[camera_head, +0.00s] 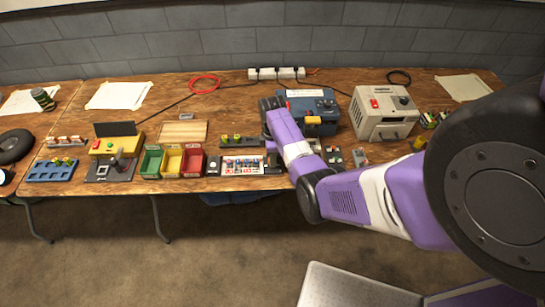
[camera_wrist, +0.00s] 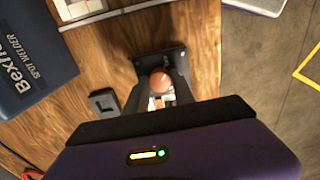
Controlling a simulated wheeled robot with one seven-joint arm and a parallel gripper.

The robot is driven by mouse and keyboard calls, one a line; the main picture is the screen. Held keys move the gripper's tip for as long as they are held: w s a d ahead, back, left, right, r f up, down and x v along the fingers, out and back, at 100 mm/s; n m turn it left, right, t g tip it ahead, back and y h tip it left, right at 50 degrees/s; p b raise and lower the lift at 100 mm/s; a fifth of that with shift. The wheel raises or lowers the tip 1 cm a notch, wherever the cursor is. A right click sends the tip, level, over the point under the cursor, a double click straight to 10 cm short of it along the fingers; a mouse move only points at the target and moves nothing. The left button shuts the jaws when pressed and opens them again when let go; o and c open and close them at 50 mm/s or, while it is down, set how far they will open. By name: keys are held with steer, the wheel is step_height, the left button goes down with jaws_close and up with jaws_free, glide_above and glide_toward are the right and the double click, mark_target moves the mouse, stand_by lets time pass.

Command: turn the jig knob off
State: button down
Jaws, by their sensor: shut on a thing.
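The jig knob (camera_wrist: 160,81) is a copper-orange ball on a dark base plate near the front edge of the table, in the wrist view. My gripper (camera_wrist: 158,90) is shut on the knob, with one dark finger on each side of it. The lower part of the knob and its mount are partly hidden by the fingers. Below the ball, a few pale and orange bits show between the fingers. In the head view my arm reaches over the front of the table, and I cannot make out the knob or fingertips there.
A blue spot welder (camera_wrist: 30,55) stands left of the knob in the wrist view. A beige machine (camera_head: 385,118) stands to the right on the wooden table (camera_head: 225,95). Green, yellow and red bins (camera_head: 172,162) sit left of my arm. A small dark block (camera_wrist: 102,102) lies close by.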

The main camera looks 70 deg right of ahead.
steer(key=shift+n, duration=0.9)
steer(key=c, duration=1.1)
jaws_free()
steer(key=shift+o, duration=0.2)
steer(key=shift+r, duration=0.1)
step_height(320, 180, up, 8)
steer(key=shift+f+b, duration=0.15)
steer(key=shift+b, duration=0.3)
